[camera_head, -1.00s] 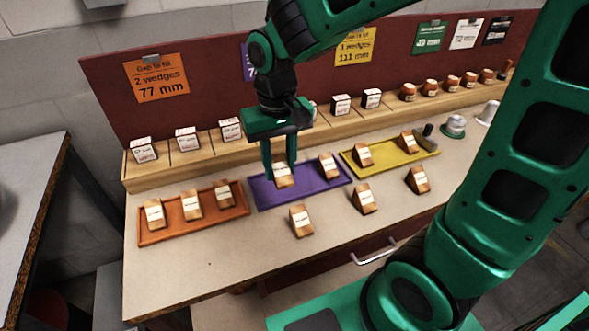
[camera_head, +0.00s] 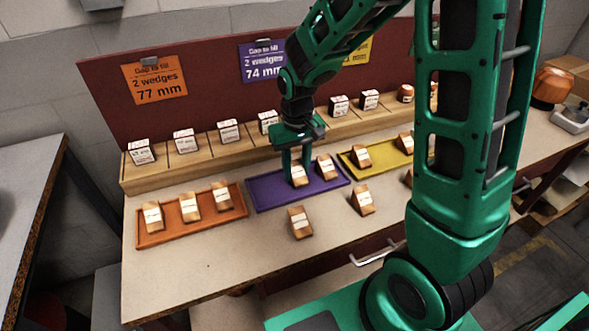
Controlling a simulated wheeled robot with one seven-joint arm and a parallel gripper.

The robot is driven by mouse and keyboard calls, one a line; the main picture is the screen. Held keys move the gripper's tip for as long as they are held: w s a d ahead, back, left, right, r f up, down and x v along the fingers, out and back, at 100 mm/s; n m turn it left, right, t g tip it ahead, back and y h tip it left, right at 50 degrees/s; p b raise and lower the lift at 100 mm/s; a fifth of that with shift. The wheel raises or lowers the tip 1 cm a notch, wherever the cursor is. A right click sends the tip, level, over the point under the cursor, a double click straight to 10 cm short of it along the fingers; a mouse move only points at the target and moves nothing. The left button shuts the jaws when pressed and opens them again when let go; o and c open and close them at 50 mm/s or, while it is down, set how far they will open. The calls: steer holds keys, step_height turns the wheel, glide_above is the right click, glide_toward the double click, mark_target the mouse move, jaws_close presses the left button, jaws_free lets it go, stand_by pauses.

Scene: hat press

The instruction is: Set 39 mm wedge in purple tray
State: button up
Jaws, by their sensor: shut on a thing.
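My gripper (camera_head: 297,172) is over the purple tray (camera_head: 268,190), pointing down, with its fingers shut on a wooden wedge (camera_head: 299,178). The held wedge is low over the tray, right of its middle; I cannot tell whether it touches the tray floor. A second wedge (camera_head: 326,168) sits in the purple tray just to the right, close to the held one. The wedges carry white labels too small to read, so I cannot confirm which is 39 mm. A purple card (camera_head: 262,62) behind reads 2 wedges, 74 mm.
An orange tray (camera_head: 170,235) with several wedges lies left, and a yellow tray (camera_head: 384,165) with wedges lies right. Loose wedges stand in front, one at the middle (camera_head: 300,222) and one farther right (camera_head: 362,200). A wooden rack (camera_head: 205,157) with labelled blocks runs behind. The purple tray's left half is clear.

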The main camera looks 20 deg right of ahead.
mark_target(296, 168)
steer(key=shift+f, duration=0.3)
steer(key=o, duration=1)
steer(key=shift+r, duration=0.1)
step_height(296, 168, up, 12)
steer(key=shift+r, duration=0.1)
steer(key=s+d+m, duration=0.2)
steer(key=s+d, duration=0.3)
steer(key=s, duration=0.3)
steer(key=s+d+m, duration=0.2)
steer(key=s+d, duration=0.4)
steer(key=s, duration=0.2)
steer(key=s+d+r+m, duration=0.1)
steer(key=s+d+m, duration=0.1)
steer(key=s+d, duration=0.4)
steer(key=shift+s+d, duration=0.15)
steer(key=shift+s, duration=1.05)
